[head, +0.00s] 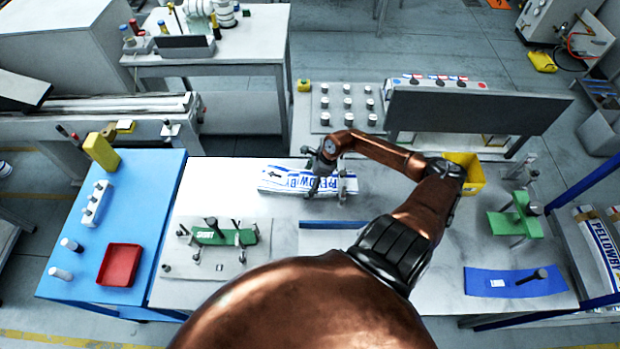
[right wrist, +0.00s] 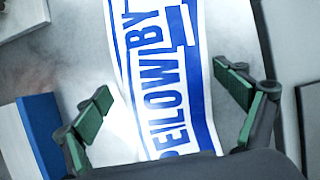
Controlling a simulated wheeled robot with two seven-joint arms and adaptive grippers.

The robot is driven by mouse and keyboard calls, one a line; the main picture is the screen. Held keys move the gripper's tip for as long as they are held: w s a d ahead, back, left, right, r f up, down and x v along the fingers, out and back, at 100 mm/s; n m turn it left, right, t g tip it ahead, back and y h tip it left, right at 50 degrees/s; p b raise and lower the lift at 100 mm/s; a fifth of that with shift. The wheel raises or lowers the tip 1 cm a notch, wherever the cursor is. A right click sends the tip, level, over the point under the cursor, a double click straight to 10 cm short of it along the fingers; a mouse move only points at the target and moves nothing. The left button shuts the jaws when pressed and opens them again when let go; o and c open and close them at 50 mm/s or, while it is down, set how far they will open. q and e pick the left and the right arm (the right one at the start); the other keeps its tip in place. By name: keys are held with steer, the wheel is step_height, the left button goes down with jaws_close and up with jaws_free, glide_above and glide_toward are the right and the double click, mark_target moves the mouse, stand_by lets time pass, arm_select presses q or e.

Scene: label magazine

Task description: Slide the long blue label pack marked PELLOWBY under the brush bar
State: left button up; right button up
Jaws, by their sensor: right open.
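The long white label pack with blue PELLOWBY lettering (head: 283,181) lies flat on the grey worktop at its back middle. In the right wrist view the pack (right wrist: 170,90) runs lengthwise between the finger pads. My right gripper (head: 326,190) is open over the pack's right part, its fingers apart; it also shows in the right wrist view (right wrist: 165,97). I see no grip on the pack. A white plate with a blue strip along its back edge (head: 335,224) lies in front of the gripper. I cannot tell for certain which part is the brush bar. My left gripper is out of view.
A long dark panel (head: 470,110) stands behind the worktop. A fixture with a green bar (head: 225,237) is at front left. A yellow bin (head: 466,172), a green stand (head: 516,222) and a blue mat (head: 515,283) are at right. Another PELLOWBY pack (head: 598,240) is in the far-right rack.

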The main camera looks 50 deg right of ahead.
steer(key=shift+c, duration=0.5)
steer(key=shift+w, duration=0.1)
steer(key=c, duration=1.7)
steer(key=shift+d, duration=0.1)
steer(key=shift+c, duration=0.9)
steer(key=o, duration=2)
steer(key=shift+s, duration=0.2)
